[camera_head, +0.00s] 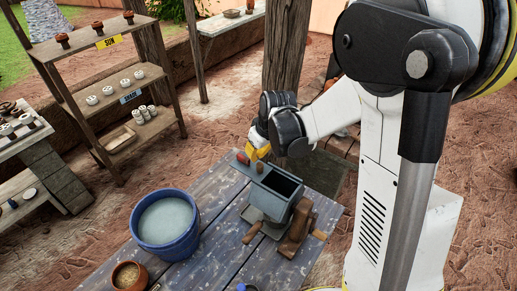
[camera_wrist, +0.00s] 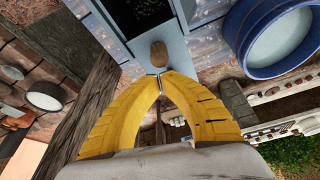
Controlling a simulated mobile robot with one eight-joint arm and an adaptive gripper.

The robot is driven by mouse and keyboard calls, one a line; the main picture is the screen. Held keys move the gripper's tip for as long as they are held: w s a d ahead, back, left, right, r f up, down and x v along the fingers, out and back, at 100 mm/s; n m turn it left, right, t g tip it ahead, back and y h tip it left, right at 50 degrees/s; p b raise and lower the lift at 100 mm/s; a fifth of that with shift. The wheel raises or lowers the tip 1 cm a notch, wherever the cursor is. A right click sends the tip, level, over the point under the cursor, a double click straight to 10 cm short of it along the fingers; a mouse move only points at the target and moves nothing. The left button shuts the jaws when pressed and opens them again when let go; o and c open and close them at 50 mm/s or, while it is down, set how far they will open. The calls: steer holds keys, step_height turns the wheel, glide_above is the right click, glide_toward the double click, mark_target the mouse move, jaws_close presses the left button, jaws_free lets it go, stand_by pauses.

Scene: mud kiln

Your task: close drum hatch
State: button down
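The drum is a grey-blue metal box (camera_head: 272,205) on the plank table, and its top opening is dark and uncovered. The same dark opening shows at the top of the wrist view. The hatch (camera_head: 262,172) is a flat grey-blue plate standing out from the far-left side of the opening; it also shows in the wrist view (camera_wrist: 143,68). A brown rounded knob (camera_wrist: 158,53) sits just beyond my fingertips. My gripper (camera_wrist: 160,76) has yellow fingers with tips together and nothing visible between them. In the head view my gripper (camera_head: 251,155) is close above the hatch's far end.
A blue bucket of pale liquid (camera_head: 167,222) stands left of the drum. A brown wooden part (camera_head: 298,228) is on the drum's right. A terracotta pot (camera_head: 129,275) is at the table's front left. A wooden post (camera_head: 284,50) rises behind. Shelves with pots (camera_head: 90,40) stand back left.

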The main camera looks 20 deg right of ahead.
steer(key=shift+w+a+f, duration=0.1)
steer(key=shift+w+f, duration=0.15)
steer(key=shift+f, duration=0.45)
steer(key=s+d+b, duration=0.1)
steer(key=s+d, duration=0.5)
steer(key=s, duration=0.3)
steer(key=shift+s+b, duration=0.15)
steer(key=shift+b, duration=0.2)
steer(key=shift+d+r, duration=0.1)
steer(key=shift+r, duration=0.05)
